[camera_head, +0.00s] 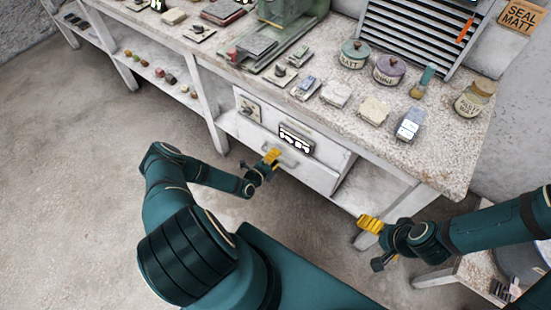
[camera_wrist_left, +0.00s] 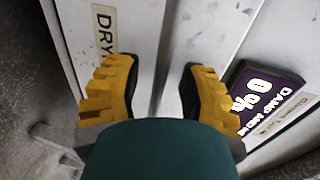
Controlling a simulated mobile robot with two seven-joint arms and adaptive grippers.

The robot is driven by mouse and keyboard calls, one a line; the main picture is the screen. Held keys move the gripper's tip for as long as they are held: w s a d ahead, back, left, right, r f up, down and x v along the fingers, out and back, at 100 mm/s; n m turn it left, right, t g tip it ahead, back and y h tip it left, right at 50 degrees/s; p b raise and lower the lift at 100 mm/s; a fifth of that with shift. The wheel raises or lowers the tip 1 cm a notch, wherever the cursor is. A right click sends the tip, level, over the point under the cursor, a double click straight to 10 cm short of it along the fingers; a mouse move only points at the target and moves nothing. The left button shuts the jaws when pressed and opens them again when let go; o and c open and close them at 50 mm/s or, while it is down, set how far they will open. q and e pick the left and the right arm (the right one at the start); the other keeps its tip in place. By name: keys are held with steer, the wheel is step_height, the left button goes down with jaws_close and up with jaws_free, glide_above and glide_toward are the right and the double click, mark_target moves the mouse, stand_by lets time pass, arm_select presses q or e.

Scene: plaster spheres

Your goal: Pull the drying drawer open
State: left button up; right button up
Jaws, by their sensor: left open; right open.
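The drying drawer shows in the left wrist view as a pale front (camera_wrist_left: 137,30) with a cream label starting "DRY"; the rest of the label is hidden behind a finger. In the head view, pale drawer fronts (camera_head: 322,178) sit under the worktable, with a grey bar handle (camera_head: 287,161) beside my left gripper (camera_head: 272,157). My left gripper is open in front of the drawers; whether it touches the handle cannot be told. In the wrist view its yellow fingers (camera_wrist_left: 160,85) stand apart with no handle visible between them. My right gripper (camera_head: 374,243) is open, low at the right.
A purple "DAMP" label (camera_wrist_left: 262,100) is right of the fingers in the wrist view. The worktable top (camera_head: 440,160) above holds lidded jars (camera_head: 354,54), pale blocks (camera_head: 373,109) and small tools. A small stool (camera_head: 455,272) stands at lower right. The floor at left is clear.

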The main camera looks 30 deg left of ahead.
arm_select(q)
steer(key=shift+w, duration=0.2)
jaws_close()
